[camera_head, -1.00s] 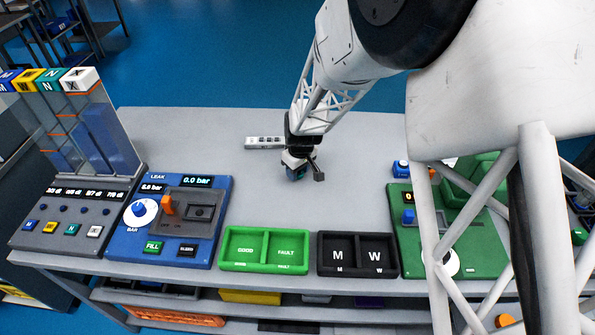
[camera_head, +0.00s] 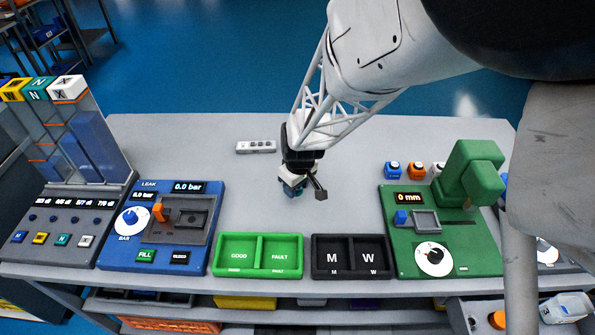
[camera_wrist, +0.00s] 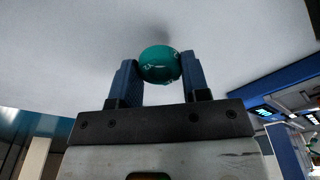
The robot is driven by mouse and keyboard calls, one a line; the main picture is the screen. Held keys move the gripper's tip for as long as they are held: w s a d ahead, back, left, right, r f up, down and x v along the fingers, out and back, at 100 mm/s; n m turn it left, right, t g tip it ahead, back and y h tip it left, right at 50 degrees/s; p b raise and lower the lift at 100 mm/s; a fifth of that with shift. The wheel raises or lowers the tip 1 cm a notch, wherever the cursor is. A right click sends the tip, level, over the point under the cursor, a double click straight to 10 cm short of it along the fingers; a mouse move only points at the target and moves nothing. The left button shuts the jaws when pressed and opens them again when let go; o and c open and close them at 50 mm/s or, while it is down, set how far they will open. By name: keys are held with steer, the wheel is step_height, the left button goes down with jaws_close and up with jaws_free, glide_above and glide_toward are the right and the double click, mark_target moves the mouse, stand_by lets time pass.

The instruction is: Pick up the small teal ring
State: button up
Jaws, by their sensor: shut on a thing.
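The small teal ring (camera_wrist: 159,64) is between the two blue fingers of my gripper (camera_wrist: 158,78) in the wrist view. The fingers touch it on both sides, so my gripper is shut on it. Its hole cannot be made out from this angle. In the head view my gripper (camera_head: 294,189) is over the middle of the grey table, behind the green tray. Only a little teal shows there, and the ring is mostly hidden by the gripper. The height of the ring above the table is hard to tell.
The green GOOD/FAULT tray (camera_head: 259,235) and the black M/W tray (camera_head: 352,238) stand at the front. The blue leak station (camera_head: 170,258) is left and the green gauge station (camera_head: 470,240) right. A grey strip (camera_head: 256,147) lies behind the gripper. Open table surrounds it.

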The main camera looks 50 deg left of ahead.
steer(key=s+d, duration=0.1)
steer(key=d, duration=0.1)
steer(key=s+d, duration=0.2)
steer(key=d, duration=0.1)
steer(key=shift+s+d+r, duration=0.25)
steer(key=shift+d+r, duration=0.1)
steer(key=shift+r, duration=0.05)
steer(key=shift+s+d, duration=0.1)
steer(key=shift+d, duration=0.1)
steer(key=shift+f, duration=0.1)
